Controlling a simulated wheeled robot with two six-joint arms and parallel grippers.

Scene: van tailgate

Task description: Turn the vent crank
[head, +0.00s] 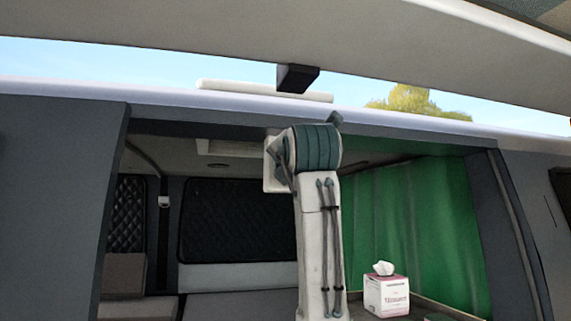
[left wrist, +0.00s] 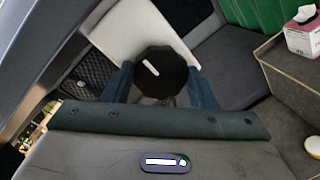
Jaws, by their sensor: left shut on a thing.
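The vent crank shows in the left wrist view as a dark, many-sided knob (left wrist: 172,84) with a white mark on its face. A pale panel (left wrist: 128,32) lies behind it. My left gripper (left wrist: 160,88) has its two blue fingers on either side of the knob and is shut on it. In the head view my left arm rises through the tailgate opening and hides the knob and fingertips. A pale frame (head: 228,148) shows on the van ceiling left of the arm. My right gripper is in neither view.
A tissue box (head: 386,293) stands on a counter at the lower right, before a green curtain (head: 420,225). The raised tailgate (head: 430,45) hangs overhead with a black block (head: 297,77) under it. A pale slab (head: 225,86) shows above the roof edge.

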